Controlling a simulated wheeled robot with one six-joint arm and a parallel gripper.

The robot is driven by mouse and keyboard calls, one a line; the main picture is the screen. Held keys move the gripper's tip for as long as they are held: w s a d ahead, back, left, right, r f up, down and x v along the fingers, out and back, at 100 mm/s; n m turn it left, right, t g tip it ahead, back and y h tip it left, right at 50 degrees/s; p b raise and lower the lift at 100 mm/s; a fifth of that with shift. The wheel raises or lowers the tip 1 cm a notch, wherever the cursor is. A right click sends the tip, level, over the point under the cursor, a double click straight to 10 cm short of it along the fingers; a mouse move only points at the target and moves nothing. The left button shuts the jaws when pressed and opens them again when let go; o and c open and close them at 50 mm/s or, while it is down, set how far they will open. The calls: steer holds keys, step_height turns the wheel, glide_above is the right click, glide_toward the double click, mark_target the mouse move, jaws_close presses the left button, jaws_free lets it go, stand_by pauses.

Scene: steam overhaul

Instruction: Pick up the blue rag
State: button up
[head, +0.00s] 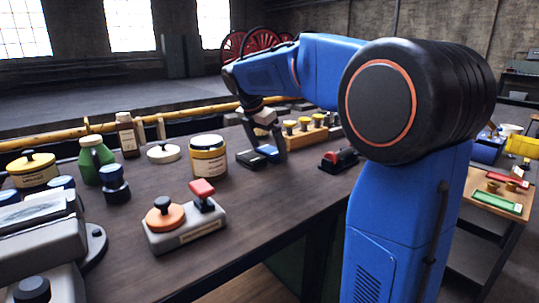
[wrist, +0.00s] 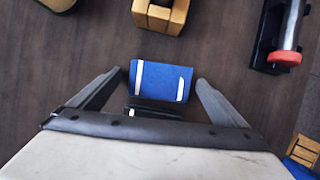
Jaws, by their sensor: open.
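The blue rag (wrist: 160,80) is a folded blue cloth with white stripes, lying flat on the dark workbench. In the head view it shows as a small blue patch (head: 268,152) below my gripper. My gripper (wrist: 159,76) points down at it, open, with one finger on each side of the rag and a gap at both sides. It also shows in the head view (head: 266,147). A dark folded piece (head: 250,159) lies right beside the rag. In the wrist view it is partly hidden by the gripper body.
A wooden rack with yellow-topped pieces (head: 304,133) stands behind the rag. A black and red tool (head: 338,160) lies to the right. A yellow-lidded jar (head: 208,157) stands to the left.

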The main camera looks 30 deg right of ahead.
mark_target(268, 150)
steer(key=c, duration=1.2)
steer(key=shift+o, duration=0.2)
steer(key=shift+r, duration=0.15)
step_height(268, 150, up, 10)
